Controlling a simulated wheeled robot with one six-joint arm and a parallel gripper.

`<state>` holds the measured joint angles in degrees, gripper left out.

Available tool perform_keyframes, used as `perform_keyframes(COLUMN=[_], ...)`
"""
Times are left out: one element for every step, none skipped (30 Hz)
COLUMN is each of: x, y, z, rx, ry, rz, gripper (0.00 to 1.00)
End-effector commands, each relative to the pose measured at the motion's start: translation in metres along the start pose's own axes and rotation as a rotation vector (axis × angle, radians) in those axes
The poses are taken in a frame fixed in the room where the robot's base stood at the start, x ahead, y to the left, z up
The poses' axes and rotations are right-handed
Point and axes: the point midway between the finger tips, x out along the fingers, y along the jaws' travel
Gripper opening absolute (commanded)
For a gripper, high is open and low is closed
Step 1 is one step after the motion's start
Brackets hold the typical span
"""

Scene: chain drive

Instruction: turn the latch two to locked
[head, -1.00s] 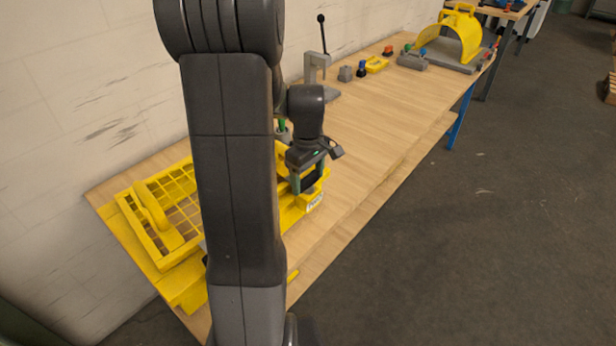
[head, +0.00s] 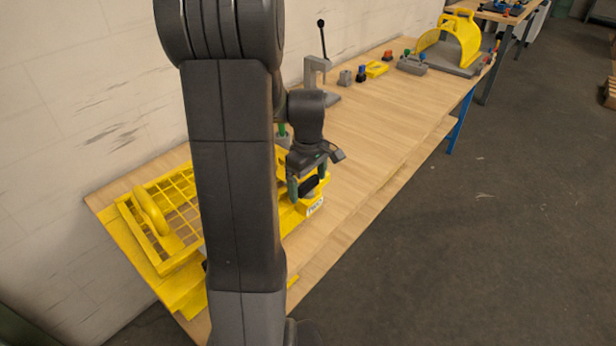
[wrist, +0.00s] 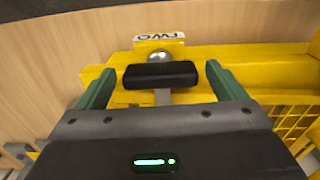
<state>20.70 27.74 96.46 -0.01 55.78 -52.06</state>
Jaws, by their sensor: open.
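Latch two has a black bar handle (wrist: 161,75) on a round grey pivot, mounted on a yellow block. A white label reading TWO (wrist: 160,37), upside down in the wrist view, sits beside it; in the head view the label (head: 315,207) is on the block's front. The handle lies crosswise in the wrist view. My gripper (wrist: 160,69) is open, with one green finger to each side of the handle and visible gaps between. In the head view my gripper (head: 307,190) is low over the latch block. Contact with the handle is not seen.
The yellow mesh guard (head: 166,250) with its curved handle lies to the left, partly hidden by my arm. A grey clamp-like stand (head: 316,72) and several small blocks stand further along the bench (head: 375,130). Bare wood lies right of the latch.

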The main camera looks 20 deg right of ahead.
Motion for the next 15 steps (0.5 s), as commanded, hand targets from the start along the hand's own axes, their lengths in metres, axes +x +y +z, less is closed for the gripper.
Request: perform_keyframes(x=[-0.002, -0.004, -0.007, -0.011, -0.015, -0.022, -0.028, -0.035, -0.044, -0.051, -0.058, -0.068, -0.075, -0.082, -0.091], y=[0.0, 0.0, 0.001, 0.001, 0.001, 0.001, 0.001, 0.001, 0.001, 0.001, 0.001, 0.001, 0.001, 0.001, 0.001], z=[0.0, 0.0, 0.0, -0.001, -0.001, -0.001, -0.001, -0.001, -0.001, -0.001, -0.001, -0.001, -0.001, -0.001, -0.001], rx=[0.0, 0.0, 0.0, 0.0, 0.0, 0.0, 0.0, 0.0, 0.0, 0.0, 0.0, 0.0, 0.0, 0.0, 0.0], ry=[0.001, 0.001, 0.001, 0.002, 0.003, 0.003, 0.003, 0.004, 0.005, 0.004, 0.005, 0.005, 0.004, 0.005, 0.004], rz=[0.001, 0.001, 0.002, 0.003, 0.004, 0.004, 0.004, 0.005, 0.006, 0.005, 0.006, 0.006, 0.005, 0.006, 0.005], gripper=[0.91, 0.91, 0.91, 0.91, 0.91, 0.91, 0.91, 0.91, 0.91, 0.91, 0.91, 0.91, 0.91, 0.91, 0.91])
